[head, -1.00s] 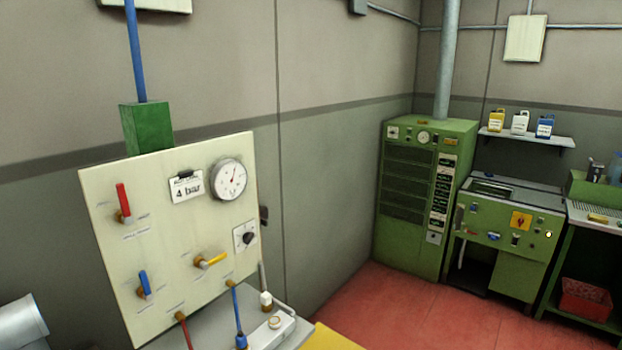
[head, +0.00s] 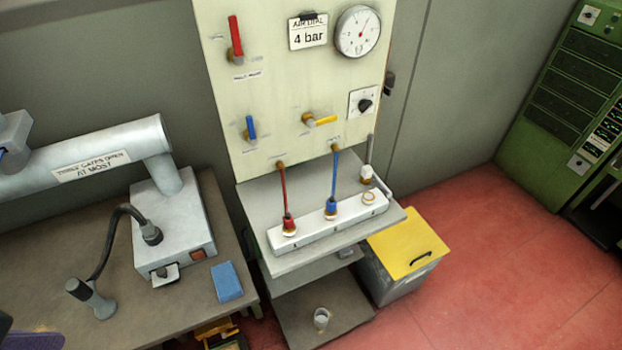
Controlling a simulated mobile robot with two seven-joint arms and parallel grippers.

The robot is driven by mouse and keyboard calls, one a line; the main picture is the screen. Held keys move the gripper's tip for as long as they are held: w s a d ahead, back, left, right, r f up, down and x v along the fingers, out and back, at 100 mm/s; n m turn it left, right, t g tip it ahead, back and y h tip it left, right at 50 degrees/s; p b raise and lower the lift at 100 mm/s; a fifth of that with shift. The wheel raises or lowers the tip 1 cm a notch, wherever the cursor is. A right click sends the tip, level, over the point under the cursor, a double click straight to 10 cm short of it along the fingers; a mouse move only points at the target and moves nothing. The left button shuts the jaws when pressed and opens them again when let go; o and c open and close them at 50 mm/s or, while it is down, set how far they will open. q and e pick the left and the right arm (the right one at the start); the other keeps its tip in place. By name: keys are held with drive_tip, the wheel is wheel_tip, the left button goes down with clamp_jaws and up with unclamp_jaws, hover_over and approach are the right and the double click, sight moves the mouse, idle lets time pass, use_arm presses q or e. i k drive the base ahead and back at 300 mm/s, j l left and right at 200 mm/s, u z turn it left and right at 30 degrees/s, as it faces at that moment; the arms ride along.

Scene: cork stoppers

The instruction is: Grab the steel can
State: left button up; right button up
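A small silvery, open-topped vessel (head: 321,318), which looks like the steel can, stands upright on the low grey shelf (head: 345,300) under the valve panel. It is near the bottom edge of the head view and nothing covers it. Neither of my grippers can be made out in this view.
Above it, a shelf (head: 258,205) carries a white manifold (head: 352,208) with red and blue hoses. A yellow-lidded bin (head: 405,242) stands to the right. A workbench (head: 60,235) with a grey box (head: 180,220) and blue sponge (head: 227,282) is left. Red floor (head: 480,250) is clear at right.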

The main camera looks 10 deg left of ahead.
sight(321, 316)
drive_tip(key=i+l+u, duration=0.2)
drive_tip(key=u, duration=0.2)
drive_tip(key=i+l+u, duration=0.1)
drive_tip(key=l+u, duration=1.6)
drive_tip(key=l, duration=0.05)
